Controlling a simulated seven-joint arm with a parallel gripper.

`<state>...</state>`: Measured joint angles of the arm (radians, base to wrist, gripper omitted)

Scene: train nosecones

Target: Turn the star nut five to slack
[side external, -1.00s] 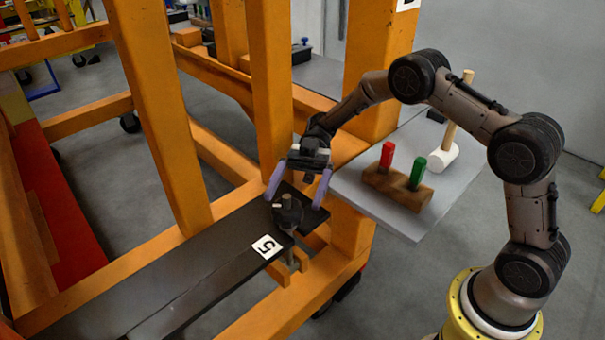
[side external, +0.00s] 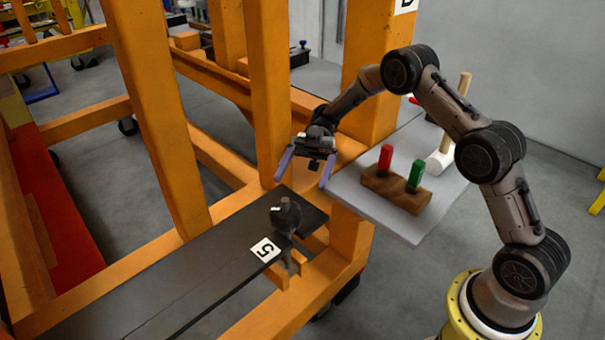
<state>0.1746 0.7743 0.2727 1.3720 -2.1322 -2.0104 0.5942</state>
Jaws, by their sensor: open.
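The star nut five (side external: 286,215) is a dark knob with a small white mark on its top. It sits near the end of a black bar (side external: 190,275), beside a white label (side external: 266,249) with a 5. My gripper (side external: 302,178) has two purple fingers spread apart. It is open and empty, above and slightly to the right of the nut in the picture, and looks clear of it. The clamp's lower part (side external: 290,262) shows below the bar.
Orange frame posts (side external: 270,100) stand close behind and left of my gripper. A grey tray (side external: 400,226) at the right holds a wooden block (side external: 380,186) with a red handle (side external: 386,157) and a green handle (side external: 416,174), plus a white-headed mallet (side external: 440,160).

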